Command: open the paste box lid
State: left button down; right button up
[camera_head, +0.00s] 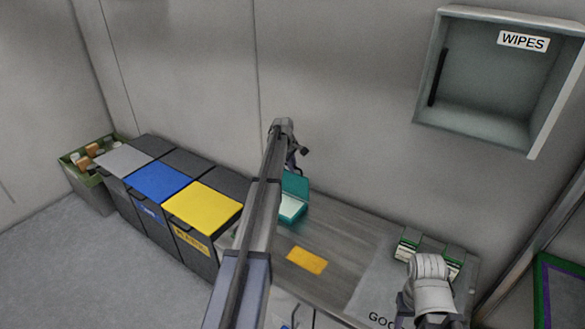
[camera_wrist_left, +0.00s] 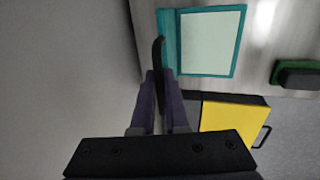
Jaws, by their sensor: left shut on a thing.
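The teal paste box (camera_head: 291,208) stands on the grey counter near the wall, with its pale inside showing. A teal panel, seemingly its lid (camera_head: 296,184), stands raised at the wall side. In the left wrist view the open box (camera_wrist_left: 211,42) lies ahead of the fingers, with a teal strip along its left side. My left gripper (camera_head: 293,155) is above and behind the box in the head view. Its purple fingers (camera_wrist_left: 160,105) are shut on a thin dark curved piece (camera_wrist_left: 158,62); I cannot tell what it is.
Left of the counter stand bins with grey, blue and yellow (camera_head: 203,207) lids, and a green crate (camera_head: 88,158). An orange-yellow sheet (camera_head: 307,260) lies on the counter. Green-and-white items (camera_head: 407,244) are at the right. A WIPES box (camera_head: 490,82) is on the wall.

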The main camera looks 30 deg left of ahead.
pick_arm(q)
jog(key=c, duration=0.9)
grip_release()
jog(key=shift+r, duration=0.15)
jog(key=p+v, duration=0.7)
jog(key=shift+s+r+p, duration=0.2)
jog(key=shift+r+p, duration=0.1)
